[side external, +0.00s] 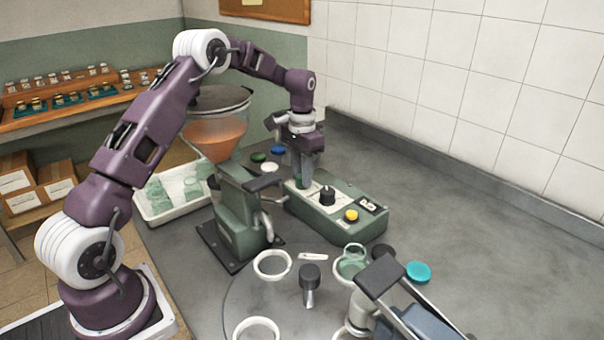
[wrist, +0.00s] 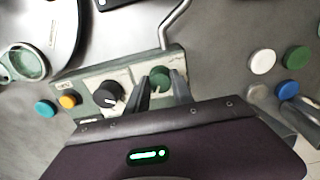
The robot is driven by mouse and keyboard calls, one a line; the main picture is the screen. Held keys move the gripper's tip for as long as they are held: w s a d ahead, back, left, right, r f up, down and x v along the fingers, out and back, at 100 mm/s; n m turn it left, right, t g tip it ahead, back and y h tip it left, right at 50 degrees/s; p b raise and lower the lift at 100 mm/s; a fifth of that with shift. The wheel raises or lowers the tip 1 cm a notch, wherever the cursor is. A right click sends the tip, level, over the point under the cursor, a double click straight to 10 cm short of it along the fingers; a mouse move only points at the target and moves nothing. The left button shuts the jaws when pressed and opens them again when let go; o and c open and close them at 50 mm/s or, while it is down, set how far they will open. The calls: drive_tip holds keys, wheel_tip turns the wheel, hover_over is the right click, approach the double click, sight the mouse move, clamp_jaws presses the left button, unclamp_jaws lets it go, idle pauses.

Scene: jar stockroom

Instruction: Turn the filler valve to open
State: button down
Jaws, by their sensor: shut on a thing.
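A green control box (side external: 338,217) stands on the counter beside the filler. My gripper (side external: 305,165) points down at its far end. In the wrist view, my gripper (wrist: 161,85) has its fingers on either side of a round green knob (wrist: 160,74) on the box's pale plate and is shut on it. The knob's lower part is hidden by the fingers. The filler (side external: 238,215) has a green body, a hopper of orange contents (side external: 215,135) and a black-ended handle (side external: 264,183). I cannot read which control is labelled as the valve.
Next to the gripped knob are a black pointer knob (wrist: 108,95) and a yellow button (wrist: 68,101). White and green lids (wrist: 262,61) lie nearby. A round table (side external: 250,305) with rings and a jar (side external: 351,262) is in front.

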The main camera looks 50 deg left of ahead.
drive_tip(key=shift+r+m, duration=0.1)
drive_tip(key=shift+m, duration=0.9)
drive_tip(key=shift+w, duration=0.1)
drive_tip(key=c, duration=1.1)
unclamp_jaws()
wheel_tip(320, 180, up, 7)
drive_tip(key=shift+r, duration=0.1)
